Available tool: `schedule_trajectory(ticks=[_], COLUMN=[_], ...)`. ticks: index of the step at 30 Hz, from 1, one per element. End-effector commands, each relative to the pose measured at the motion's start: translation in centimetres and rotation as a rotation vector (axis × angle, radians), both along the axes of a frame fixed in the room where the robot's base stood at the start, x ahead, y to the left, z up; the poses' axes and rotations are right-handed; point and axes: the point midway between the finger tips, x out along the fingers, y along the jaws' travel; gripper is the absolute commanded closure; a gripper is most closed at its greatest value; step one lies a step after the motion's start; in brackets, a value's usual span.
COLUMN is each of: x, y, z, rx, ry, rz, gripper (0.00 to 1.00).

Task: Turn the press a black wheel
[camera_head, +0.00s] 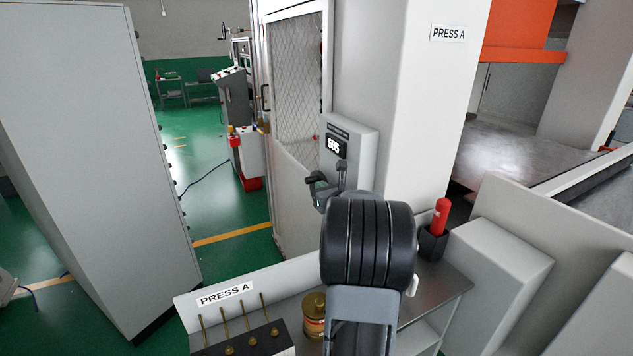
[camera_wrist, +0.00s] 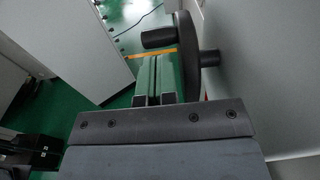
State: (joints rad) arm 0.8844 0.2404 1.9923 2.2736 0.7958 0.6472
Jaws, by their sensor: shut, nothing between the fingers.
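The press A black wheel (camera_head: 316,180) sits on the grey control box (camera_head: 357,150) of the press in the head view, small and partly hidden by my arm. In the wrist view the wheel (camera_wrist: 184,62) shows nearly edge-on, with its black handle (camera_wrist: 158,38) sticking out to the left and its shaft on the right. My gripper (camera_wrist: 156,62) is shut and empty, its fingers side by side just left of the wheel and below the handle in the picture. Whether the fingers touch the handle or rim I cannot tell.
A small display (camera_head: 336,146) is on the control box. A shelf below holds a gold can (camera_head: 314,316) and a red cylinder (camera_head: 441,217). A tall grey cabinet (camera_head: 85,150) stands at the left. Green floor is open between cabinet and press.

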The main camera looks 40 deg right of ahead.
Motion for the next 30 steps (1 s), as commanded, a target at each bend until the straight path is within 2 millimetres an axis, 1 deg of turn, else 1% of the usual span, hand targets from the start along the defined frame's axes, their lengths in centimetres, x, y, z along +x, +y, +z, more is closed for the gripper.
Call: schedule_trajectory(ticks=[1, 3, 9, 14, 24, 30], x=[0.7, 1.5, 2.8, 3.1, 3.2, 4.1], y=[-0.2, -0.4, -0.9, -1.0, -1.0, -1.3], z=[0.2, 0.1, -0.1, -0.2, -0.3, -0.3], rx=[0.002, 0.002, 0.0, 0.0, 0.0, -0.004], ry=[0.0, 0.002, 0.001, 0.001, 0.0, -0.002], rz=[0.001, 0.002, 0.0, 0.0, 0.0, 0.002], gripper=[1.0, 1.0, 1.0, 1.0, 1.0, 1.0])
